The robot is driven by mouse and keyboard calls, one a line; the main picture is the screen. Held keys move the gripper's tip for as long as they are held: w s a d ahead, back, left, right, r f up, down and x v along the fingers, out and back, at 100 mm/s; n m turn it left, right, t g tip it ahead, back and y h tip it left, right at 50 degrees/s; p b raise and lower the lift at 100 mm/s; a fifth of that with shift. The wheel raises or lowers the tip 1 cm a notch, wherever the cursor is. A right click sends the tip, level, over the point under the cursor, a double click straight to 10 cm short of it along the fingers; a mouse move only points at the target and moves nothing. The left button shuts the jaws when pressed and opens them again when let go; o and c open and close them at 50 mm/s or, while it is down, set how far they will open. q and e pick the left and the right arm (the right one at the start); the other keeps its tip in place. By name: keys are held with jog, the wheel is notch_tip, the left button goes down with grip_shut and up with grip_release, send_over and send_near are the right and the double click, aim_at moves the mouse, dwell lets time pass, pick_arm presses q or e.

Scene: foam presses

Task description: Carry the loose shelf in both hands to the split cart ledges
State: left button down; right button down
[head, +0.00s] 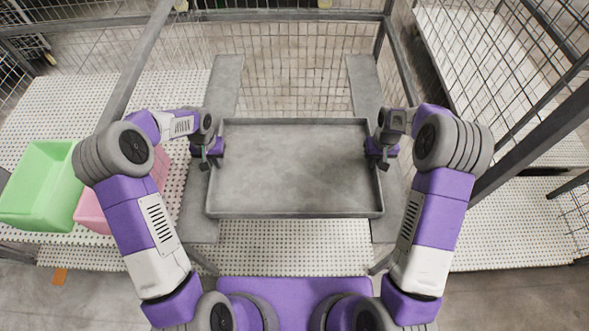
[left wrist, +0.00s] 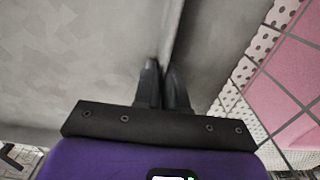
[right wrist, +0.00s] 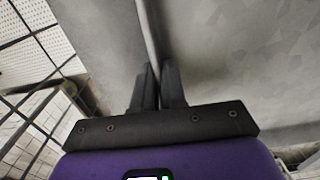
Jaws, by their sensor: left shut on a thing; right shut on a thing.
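The loose shelf (head: 295,170) is a grey rectangular tray with a low rim, held level in front of me in the head view. My left gripper (head: 213,152) is shut on its left rim; the left wrist view shows the fingers (left wrist: 163,88) closed around the thin edge. My right gripper (head: 379,152) is shut on its right rim, and the right wrist view shows those fingers (right wrist: 158,88) on the edge. Two grey cart ledges, left (head: 226,85) and right (head: 362,85), run under the shelf's sides with a gap between them. Whether the shelf touches them I cannot tell.
A green bin (head: 40,185) and a pink bin (head: 92,205) stand on a perforated white surface at the left. Wire mesh panels and grey posts (head: 530,145) surround the cart. Perforated flooring (head: 295,245) shows between the ledges.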

pick_arm(q)
jog(key=c, duration=1.2)
grip_release()
jog(key=shift+f, duration=0.1)
pick_arm(e)
jog(key=c, duration=1.2)
grip_release()
jog(key=shift+f, duration=0.1)
pick_arm(q)
notch_tip(320, 180, up, 12)
pick_arm(e)
notch_tip(320, 180, up, 12)
jog(key=shift+r, duration=0.1)
